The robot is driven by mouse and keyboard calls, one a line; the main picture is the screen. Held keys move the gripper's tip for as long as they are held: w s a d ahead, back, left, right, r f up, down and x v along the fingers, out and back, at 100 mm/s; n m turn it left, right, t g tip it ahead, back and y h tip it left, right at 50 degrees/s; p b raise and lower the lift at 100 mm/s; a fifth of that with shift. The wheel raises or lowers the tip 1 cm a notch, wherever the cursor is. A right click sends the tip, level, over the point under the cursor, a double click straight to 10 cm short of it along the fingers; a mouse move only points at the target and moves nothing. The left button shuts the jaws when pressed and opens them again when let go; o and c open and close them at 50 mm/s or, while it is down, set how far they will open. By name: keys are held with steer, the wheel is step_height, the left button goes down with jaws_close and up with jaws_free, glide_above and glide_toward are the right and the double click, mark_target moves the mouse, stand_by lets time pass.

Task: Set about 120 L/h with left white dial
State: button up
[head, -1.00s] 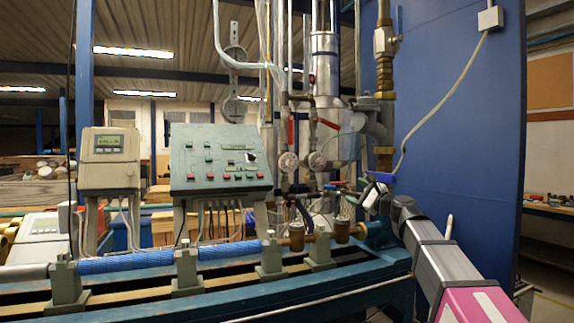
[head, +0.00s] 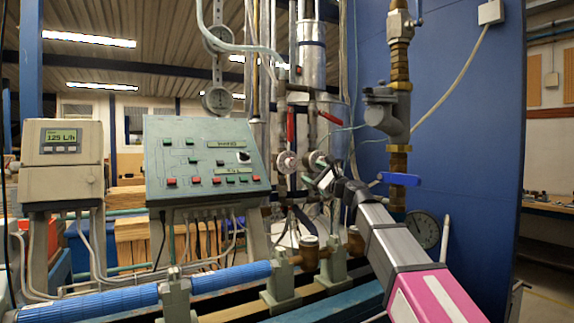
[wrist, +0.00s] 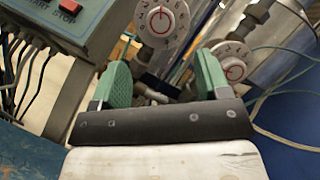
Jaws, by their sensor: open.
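The left white dial (head: 287,161) is on the pipework right of the control panel. In the wrist view it is a round white knob with dark marks and a red centre (wrist: 162,20), beyond my fingertips. A second white dial (wrist: 232,65) is lower right, close to my right finger; in the head view it is partly behind my gripper (head: 317,158). My gripper (wrist: 163,62) has two green fingers spread apart with nothing between them. It does not appear to touch the left dial. The grey meter display (head: 61,139) appears to read 125 L/h.
The green-grey control panel (head: 203,135) with red and green buttons stands left of the dials. Metal pipes and valves are close around them; a blue-handled valve (head: 398,179) is to the right. A blue pipe (head: 232,277) runs along the bench below.

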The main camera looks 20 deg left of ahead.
mark_target(292, 163)
steer(key=x, duration=1)
steer(key=shift+w+a, duration=0.1)
steer(key=shift+a, duration=0.15)
steer(key=c, duration=0.9)
